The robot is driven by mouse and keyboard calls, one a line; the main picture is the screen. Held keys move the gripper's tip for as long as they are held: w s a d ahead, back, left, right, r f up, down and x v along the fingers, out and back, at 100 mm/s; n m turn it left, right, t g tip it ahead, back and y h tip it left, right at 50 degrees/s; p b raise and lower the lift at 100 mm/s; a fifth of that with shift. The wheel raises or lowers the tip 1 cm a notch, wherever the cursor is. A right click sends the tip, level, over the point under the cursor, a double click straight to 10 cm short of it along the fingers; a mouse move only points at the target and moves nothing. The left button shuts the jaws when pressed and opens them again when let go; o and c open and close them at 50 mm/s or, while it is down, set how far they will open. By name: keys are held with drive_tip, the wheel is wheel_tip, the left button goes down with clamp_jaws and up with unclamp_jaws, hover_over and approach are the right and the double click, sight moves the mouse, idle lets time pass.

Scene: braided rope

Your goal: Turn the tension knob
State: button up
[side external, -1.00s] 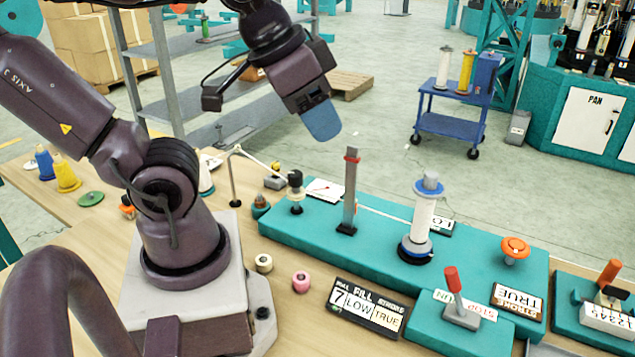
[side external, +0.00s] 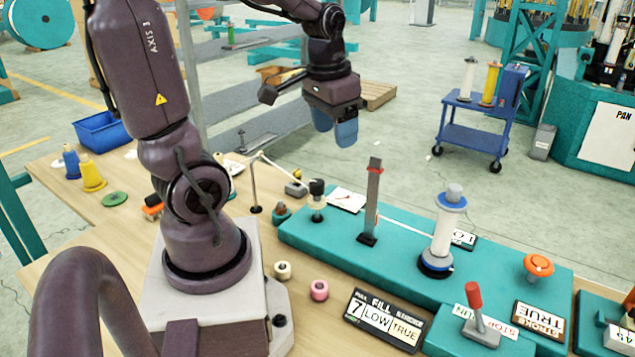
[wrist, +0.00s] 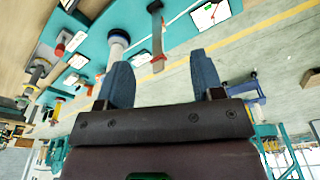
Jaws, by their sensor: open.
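In the side external view, a long teal base (side external: 410,262) lies on the wooden table. A black-topped knob (side external: 317,188) stands at its left end beside a white dial card (side external: 346,200), and an orange round knob (side external: 538,266) sits at its right end. I cannot tell from any label which is the tension knob. My gripper (side external: 334,128) is open and empty, with blue fingers pointing down. It hangs well above the bench, apart from both knobs. In the wrist view, my gripper (wrist: 160,60) shows its two fingers apart with nothing between them.
A grey post (side external: 371,200) and a white bobbin (side external: 445,230) rise from the base. A red-handled lever (side external: 476,310) and a FILL sign (side external: 385,318) are at the front. A thin post with an arm (side external: 254,185) stands left of the base.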

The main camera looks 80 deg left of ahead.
sight(317, 181)
drive_tip(key=s+a+f+m+g, duration=0.1)
drive_tip(key=a+f+m+g, duration=0.3)
drive_tip(key=a, duration=0.6)
drive_tip(key=f+t, duration=0.1)
drive_tip(key=f, duration=0.8)
drive_tip(key=f+m+t, duration=0.1)
drive_tip(key=f, duration=0.3)
drive_tip(key=shift+a+f+t+h, duration=0.15)
drive_tip(key=shift+a+t+h, duration=0.05)
drive_tip(key=shift+t+h, duration=0.1)
drive_tip(key=shift+c, duration=0.4)
drive_tip(key=c, duration=0.8)
drive_tip(key=shift+c, duration=0.2)
drive_tip(key=shift+n, duration=0.3)
